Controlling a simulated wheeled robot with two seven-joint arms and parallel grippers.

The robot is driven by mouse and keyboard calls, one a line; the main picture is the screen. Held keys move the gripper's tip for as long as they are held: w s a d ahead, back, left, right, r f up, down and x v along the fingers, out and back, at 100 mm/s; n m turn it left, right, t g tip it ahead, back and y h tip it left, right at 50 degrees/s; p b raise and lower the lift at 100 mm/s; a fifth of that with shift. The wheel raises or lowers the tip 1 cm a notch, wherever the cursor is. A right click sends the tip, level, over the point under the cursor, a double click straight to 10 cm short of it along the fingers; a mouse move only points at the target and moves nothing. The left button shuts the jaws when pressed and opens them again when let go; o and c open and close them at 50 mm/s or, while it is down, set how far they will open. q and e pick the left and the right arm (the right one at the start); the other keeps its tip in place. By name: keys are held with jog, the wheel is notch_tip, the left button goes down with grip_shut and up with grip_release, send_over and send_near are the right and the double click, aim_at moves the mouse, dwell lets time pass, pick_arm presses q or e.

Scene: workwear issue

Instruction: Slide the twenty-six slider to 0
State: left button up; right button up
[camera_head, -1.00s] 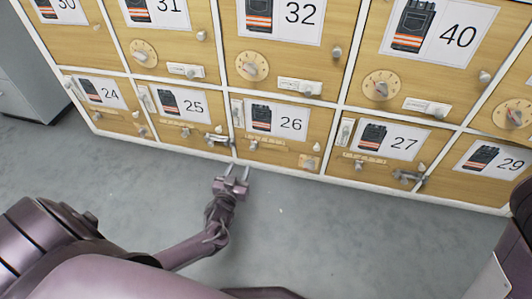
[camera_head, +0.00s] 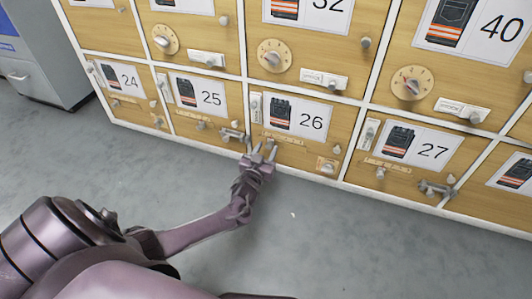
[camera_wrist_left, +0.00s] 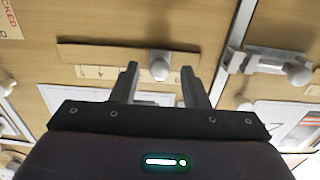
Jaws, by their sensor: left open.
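The twenty-six slider (camera_head: 285,138) is a horizontal wooden strip below the number card on the locker door marked 26 (camera_head: 296,117). In the left wrist view its round pale knob (camera_wrist_left: 160,68) stands out from the strip (camera_wrist_left: 100,52), in front of a small marked scale plate (camera_wrist_left: 97,72). The scale's figures are too small to read. My left gripper (camera_head: 264,150) is open at the lower left of door 26, its fingers pointing at the door. In the left wrist view the fingers (camera_wrist_left: 160,84) lie on either side of the knob. Any contact cannot be told. My right gripper is not in view.
A metal bolt latch (camera_head: 233,135) sits left of the slider, on door 25; it also shows in the left wrist view (camera_wrist_left: 265,64). Door 26 has a square knob (camera_head: 327,165) at lower right. Dials (camera_head: 273,56) line the row above. The grey floor (camera_head: 330,240) in front is clear.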

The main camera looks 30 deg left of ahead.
aim_at(262, 139)
pick_arm(q)
grip_shut()
jog(key=shift+s+a+p, duration=0.15)
jog(key=shift+s+a, duration=0.05)
jog(key=shift+a, duration=0.55)
jog(key=shift+s+a+p, duration=0.15)
jog(key=shift+s+a, duration=0.05)
jog(key=shift+a, duration=0.55)
grip_release()
jog(key=shift+s, duration=0.1)
